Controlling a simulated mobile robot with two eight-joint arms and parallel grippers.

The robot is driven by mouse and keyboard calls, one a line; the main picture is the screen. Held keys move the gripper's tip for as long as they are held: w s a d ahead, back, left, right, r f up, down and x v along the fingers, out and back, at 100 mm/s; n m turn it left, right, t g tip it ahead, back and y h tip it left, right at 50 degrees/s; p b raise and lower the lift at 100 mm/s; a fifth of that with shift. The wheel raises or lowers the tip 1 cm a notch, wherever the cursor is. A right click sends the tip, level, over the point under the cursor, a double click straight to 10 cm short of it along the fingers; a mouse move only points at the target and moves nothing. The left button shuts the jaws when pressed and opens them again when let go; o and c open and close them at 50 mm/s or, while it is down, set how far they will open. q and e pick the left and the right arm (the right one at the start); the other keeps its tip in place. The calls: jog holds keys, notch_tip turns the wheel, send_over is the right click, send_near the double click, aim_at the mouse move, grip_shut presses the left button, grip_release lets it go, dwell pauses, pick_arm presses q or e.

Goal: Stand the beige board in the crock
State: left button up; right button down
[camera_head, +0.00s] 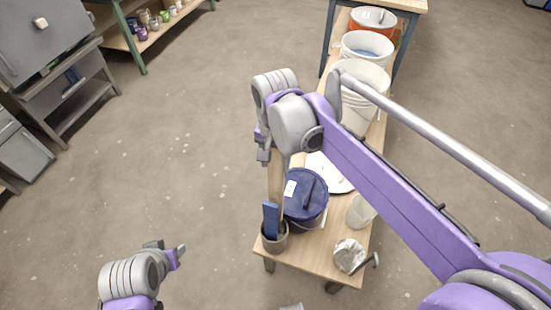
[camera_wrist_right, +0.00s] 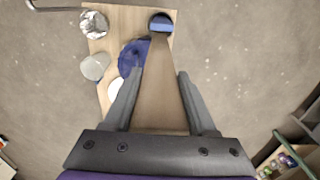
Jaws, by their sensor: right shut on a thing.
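The beige board (camera_head: 276,180) hangs upright from my right gripper (camera_head: 265,150), which is shut on its upper end. In the right wrist view the board (camera_wrist_right: 160,85) runs away between the two fingers of the gripper (camera_wrist_right: 158,85). The grey crock (camera_head: 273,240) stands at the table's near left corner with a blue board (camera_head: 270,218) in it. The beige board's lower end meets the crock's mouth beside the blue board; I cannot tell how deep it reaches. My left gripper (camera_head: 178,253) is low at the left, away from the table; its opening is unclear.
A dark blue lidded bucket (camera_head: 306,207) stands right beside the crock. A clear cup (camera_head: 361,211) and a metallic can (camera_head: 349,256) are to the right. White buckets (camera_head: 366,47) line the far table end.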

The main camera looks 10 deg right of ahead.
aim_at(275, 197)
pick_arm(q)
jog(key=shift+s+f+b, duration=0.25)
jog(key=shift+f+b, duration=0.4)
jog(key=shift+f, duration=0.2)
jog(key=shift+s+f+b, duration=0.25)
jog(key=shift+f+b, duration=0.35)
jog(key=shift+f, duration=0.3)
jog(key=shift+s+f+b, duration=0.25)
jog(key=shift+f+b, duration=0.4)
jog(key=shift+f, duration=0.2)
pick_arm(e)
jog(key=shift+f, duration=3.6)
jog(key=shift+f+b, duration=0.5)
jog(key=shift+f, duration=0.2)
pick_arm(q)
notch_tip(275, 197, down, 8)
jog(key=s+b, duration=0.1)
jog(key=b, duration=0.5)
jog(key=shift+g, duration=0.4)
pick_arm(e)
jog(key=shift+f, duration=4.95)
pick_arm(q)
jog(key=shift+r, duration=0.1)
pick_arm(e)
jog(key=shift+c, duration=0.6)
grip_release()
jog(key=shift+c, duration=0.4)
